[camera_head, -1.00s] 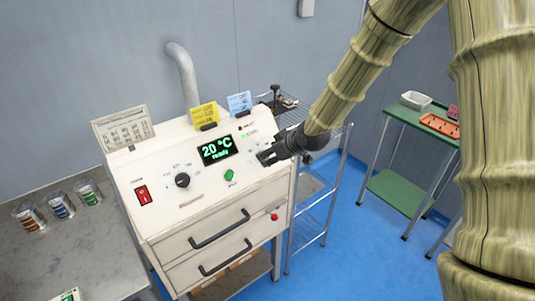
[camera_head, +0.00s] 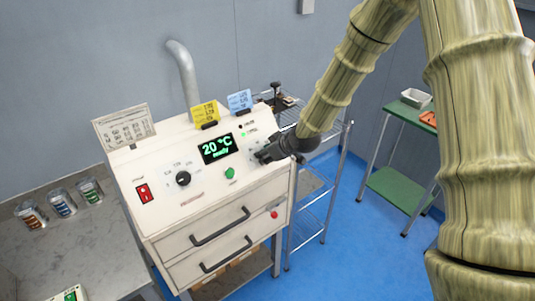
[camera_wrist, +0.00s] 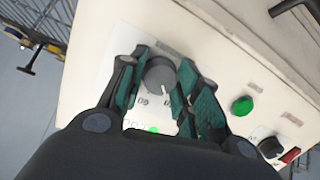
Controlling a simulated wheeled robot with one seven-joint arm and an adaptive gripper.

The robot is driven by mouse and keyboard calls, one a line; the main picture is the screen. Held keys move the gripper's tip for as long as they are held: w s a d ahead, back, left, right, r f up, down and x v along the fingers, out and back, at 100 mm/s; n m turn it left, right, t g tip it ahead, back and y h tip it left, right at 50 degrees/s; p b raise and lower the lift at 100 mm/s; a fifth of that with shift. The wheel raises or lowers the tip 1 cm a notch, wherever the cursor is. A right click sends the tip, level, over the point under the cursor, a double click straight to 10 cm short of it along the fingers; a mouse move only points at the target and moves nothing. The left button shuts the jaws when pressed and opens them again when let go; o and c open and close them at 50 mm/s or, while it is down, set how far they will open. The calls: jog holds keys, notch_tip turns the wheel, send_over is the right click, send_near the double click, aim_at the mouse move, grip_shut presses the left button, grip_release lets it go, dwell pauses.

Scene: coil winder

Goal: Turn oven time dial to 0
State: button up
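The oven is a cream cabinet (camera_head: 135,175) with a sloped front panel. Its time dial is the grey round knob (camera_wrist: 159,73) in the wrist view, with a white pointer mark toward the lower right of the picture. Small printed marks sit below it, too blurred to read surely. My gripper (camera_wrist: 162,74) has its green-padded fingers apart, one on each side of the dial. I see a slight gap and cannot make out firm contact. In the head view my gripper (camera_head: 261,157) is at the panel's right end and hides the dial.
The panel also holds a black temperature knob (camera_head: 183,179), a green button (camera_head: 230,173), a red switch (camera_head: 143,193) and a display (camera_head: 217,148) reading 20 °C ready. Drawers with handles (camera_head: 220,228) are below. A wire rack (camera_head: 317,190) stands to the right.

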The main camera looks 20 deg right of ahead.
jog(key=shift+c, duration=0.6)
jog(key=shift+n+b, duration=0.3)
jog(key=n+b, duration=0.3)
jog(key=n, duration=0.1)
jog(key=shift+f+h, duration=0.15)
jog(key=shift+h, duration=0.25)
jog(key=shift+r+n+t+b, duration=0.2)
jog(key=shift+n+t+b, duration=0.1)
jog(key=shift+n+b, duration=1.35)
jog(key=shift+n, duration=0.45)
jog(key=o, duration=1)
